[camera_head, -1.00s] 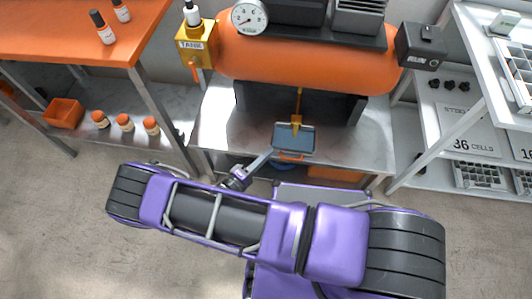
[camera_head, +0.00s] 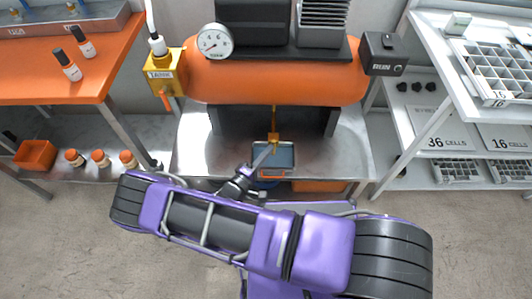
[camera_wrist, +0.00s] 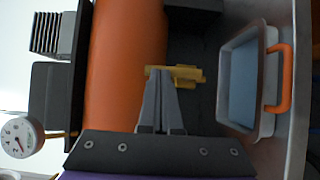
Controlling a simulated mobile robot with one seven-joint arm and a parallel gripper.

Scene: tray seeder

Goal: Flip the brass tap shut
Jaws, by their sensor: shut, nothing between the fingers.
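The brass tap (camera_head: 274,136) hangs on a thin brass pipe under the orange tank. In the wrist view the tap (camera_wrist: 188,74) is a short brass body with a small brass piece beside it. My gripper (camera_head: 268,150) reaches up from the lower left, its tips close to the tap. In the wrist view my gripper (camera_wrist: 161,80) is shut and empty, with its fingertips at the tap's left part. I cannot tell whether they touch it. The fingers hide part of the tap's near side.
A grey-blue pan (camera_head: 272,156) with an orange handle (camera_wrist: 283,78) sits below the tap. The orange tank (camera_head: 280,83) is above, with a gauge (camera_head: 215,41) and a yellow valve box (camera_head: 163,72). Shelves stand on the right, an orange table (camera_head: 70,85) on the left.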

